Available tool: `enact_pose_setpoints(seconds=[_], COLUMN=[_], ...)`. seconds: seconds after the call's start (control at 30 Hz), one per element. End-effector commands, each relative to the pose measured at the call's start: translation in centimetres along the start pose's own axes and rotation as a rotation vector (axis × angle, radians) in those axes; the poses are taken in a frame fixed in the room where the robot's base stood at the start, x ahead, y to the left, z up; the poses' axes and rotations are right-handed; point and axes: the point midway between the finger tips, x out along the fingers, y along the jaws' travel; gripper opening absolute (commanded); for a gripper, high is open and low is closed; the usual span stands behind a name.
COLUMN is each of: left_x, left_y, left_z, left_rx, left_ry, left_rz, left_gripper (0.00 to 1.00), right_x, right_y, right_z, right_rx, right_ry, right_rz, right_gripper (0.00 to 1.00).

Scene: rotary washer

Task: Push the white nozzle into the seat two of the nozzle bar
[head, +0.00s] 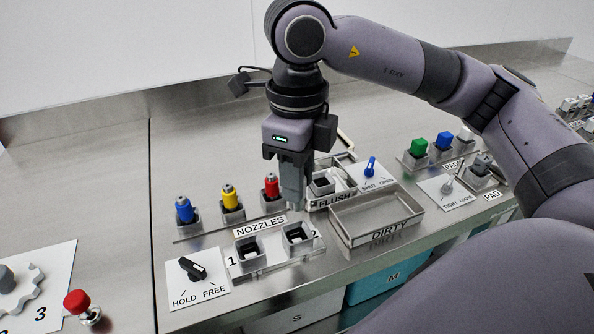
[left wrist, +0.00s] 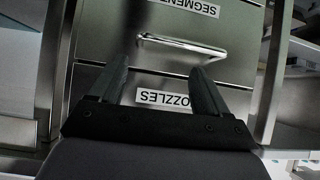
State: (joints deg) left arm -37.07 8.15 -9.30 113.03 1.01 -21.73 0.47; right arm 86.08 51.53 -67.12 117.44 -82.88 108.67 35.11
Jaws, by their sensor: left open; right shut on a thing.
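The nozzle bar (head: 275,262) lies at the front of the bench in the head view. Its seat one (head: 250,250) and seat two (head: 298,239) look empty. My right gripper (head: 293,203) points down at the right end of the nozzle row, behind seat two. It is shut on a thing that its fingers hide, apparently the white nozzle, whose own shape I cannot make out. My left gripper (left wrist: 160,80) is open and empty in the left wrist view, in front of drawers with labels.
Blue (head: 184,210), yellow (head: 230,198) and red (head: 271,186) nozzles stand left of my right gripper. The DIRTY tray (head: 376,218) is right of the bar. A HOLD/FREE knob (head: 193,268) sits front left. A drawer handle (left wrist: 182,45) is near my left gripper.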

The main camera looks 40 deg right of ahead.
Motion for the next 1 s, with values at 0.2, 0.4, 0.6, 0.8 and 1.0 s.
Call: enact_pose_setpoints(seconds=[0.2,0.4,0.6,0.8,1.0], left_x=[0.8,1.5,2.5,2.8,2.7], left_y=[0.3,0.8,0.8,0.9,0.8], left_z=[1.0,1.6,2.5,2.4,2.3], left_rx=[-0.007,-0.013,-0.018,-0.018,-0.016], left_ry=[-0.003,-0.01,-0.01,-0.004,-0.007], left_rz=[0.008,0.019,0.025,0.028,0.029], left_gripper=[0.77,0.77,0.77,0.77,0.77], right_x=[2.2,4.2,6.2,6.8,6.8], right_y=[0.0,0.0,0.0,0.0,0.0], right_z=[0.0,-0.1,0.0,0.0,0.0], right_rx=[0.0,0.001,0.0,0.0,0.0], right_ry=[0.001,0.001,0.0,-0.001,0.0], right_rz=[0.001,0.0,0.0,0.0,0.0], right_gripper=[0.0,0.0,0.0,0.0,0.0])
